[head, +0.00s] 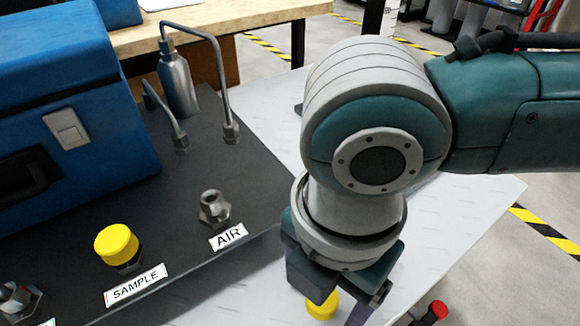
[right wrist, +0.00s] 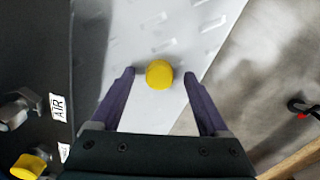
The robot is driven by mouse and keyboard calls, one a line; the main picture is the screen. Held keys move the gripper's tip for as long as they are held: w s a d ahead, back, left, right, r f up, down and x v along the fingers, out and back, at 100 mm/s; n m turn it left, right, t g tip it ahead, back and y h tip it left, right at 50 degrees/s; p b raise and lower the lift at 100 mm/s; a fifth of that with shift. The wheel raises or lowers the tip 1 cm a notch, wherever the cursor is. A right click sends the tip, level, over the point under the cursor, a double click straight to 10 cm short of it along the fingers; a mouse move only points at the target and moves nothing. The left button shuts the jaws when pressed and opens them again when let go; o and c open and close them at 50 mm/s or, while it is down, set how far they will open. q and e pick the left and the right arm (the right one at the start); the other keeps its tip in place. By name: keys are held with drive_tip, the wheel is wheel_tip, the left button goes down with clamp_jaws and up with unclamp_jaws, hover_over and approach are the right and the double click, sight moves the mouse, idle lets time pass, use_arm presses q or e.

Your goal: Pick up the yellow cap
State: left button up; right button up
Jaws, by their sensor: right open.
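A loose yellow cap (head: 321,306) is at the light metal surface, partly hidden by my right gripper (head: 345,300) in the head view. In the right wrist view this cap (right wrist: 159,74) sits between the two purple fingertips of the open gripper (right wrist: 160,76), with a gap on each side. Whether the fingertips are level with the cap or above it, I cannot tell. Another yellow cap (head: 117,243) sits on the fitting behind the SAMPLE label (head: 136,284); a yellow cap (right wrist: 28,166) also shows at the lower left of the right wrist view. My left gripper is not in view.
The dark panel (head: 262,200) carries the bare AIR fitting (head: 214,208), a bent metal tube (head: 222,90) and a small metal bottle (head: 178,84). A blue case (head: 95,120) stands at the left. A red-topped item (head: 438,309) is at lower right. The light surface (head: 470,205) is largely clear.

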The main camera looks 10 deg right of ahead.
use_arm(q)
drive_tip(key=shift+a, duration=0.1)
use_arm(e)
clamp_jaws()
idle(0.4)
